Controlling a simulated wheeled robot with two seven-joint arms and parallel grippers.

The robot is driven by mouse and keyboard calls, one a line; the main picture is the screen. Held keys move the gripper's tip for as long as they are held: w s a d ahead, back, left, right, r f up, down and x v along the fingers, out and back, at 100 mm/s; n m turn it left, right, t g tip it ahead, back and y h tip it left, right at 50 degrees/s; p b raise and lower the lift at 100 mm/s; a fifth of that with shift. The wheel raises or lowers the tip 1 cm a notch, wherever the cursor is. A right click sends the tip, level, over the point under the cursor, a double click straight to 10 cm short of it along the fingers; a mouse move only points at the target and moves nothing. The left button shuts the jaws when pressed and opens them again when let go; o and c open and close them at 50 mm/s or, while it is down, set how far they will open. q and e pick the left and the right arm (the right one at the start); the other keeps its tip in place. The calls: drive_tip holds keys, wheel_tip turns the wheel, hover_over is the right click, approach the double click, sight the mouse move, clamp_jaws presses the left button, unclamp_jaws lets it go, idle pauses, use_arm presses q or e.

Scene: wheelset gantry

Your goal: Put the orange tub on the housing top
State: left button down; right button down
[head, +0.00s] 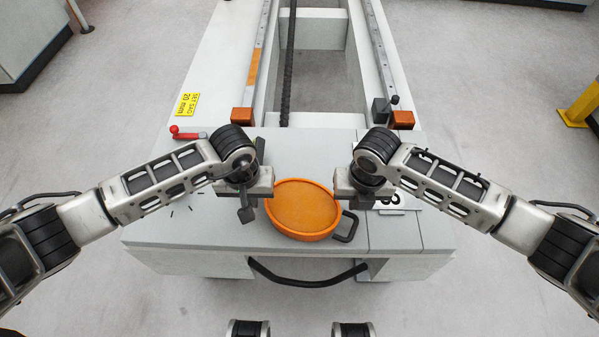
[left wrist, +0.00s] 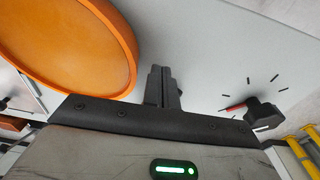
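The orange tub (head: 302,208) appears to rest on the light grey housing top (head: 190,228), near its front middle, between my two grippers. In the left wrist view the orange tub (left wrist: 75,40) fills the upper left. My left gripper (head: 266,188) is at the tub's left side. Its fingers (left wrist: 163,85) look closed together with nothing between them, and a narrow strip of grey shows between them and the rim. My right gripper (head: 341,187) is at the tub's right rim. Its fingertips are too small to tell whether they are open, or whether they touch the tub.
A black knob (left wrist: 264,112) with tick marks stands close to my left gripper. A red-handled lever (head: 186,134) lies at the left edge. Two rails with orange blocks (head: 242,116) run back beside an open pit.

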use_arm(q)
drive_tip(key=shift+a, duration=0.65)
use_arm(e)
drive_tip(key=shift+d, duration=0.6)
use_arm(q)
drive_tip(key=c, duration=1.8)
unclamp_jaws()
drive_tip(key=shift+a, duration=0.25)
use_arm(e)
drive_tip(key=shift+d, duration=0.3)
use_arm(q)
drive_tip(key=shift+o, duration=0.4)
drive_tip(key=shift+a, duration=0.25)
use_arm(e)
drive_tip(key=shift+d, duration=0.25)
drive_tip(key=c, duration=1.7)
unclamp_jaws()
use_arm(q)
wheel_tip(320, 180, up, 12)
drive_tip(key=shift+s, duration=0.45)
use_arm(e)
drive_tip(key=r, duration=1.2)
drive_tip(key=shift+s, duration=0.4)
use_arm(q)
drive_tip(key=shift+s+f, duration=0.1)
use_arm(e)
drive_tip(key=shift+s+f, duration=0.1)
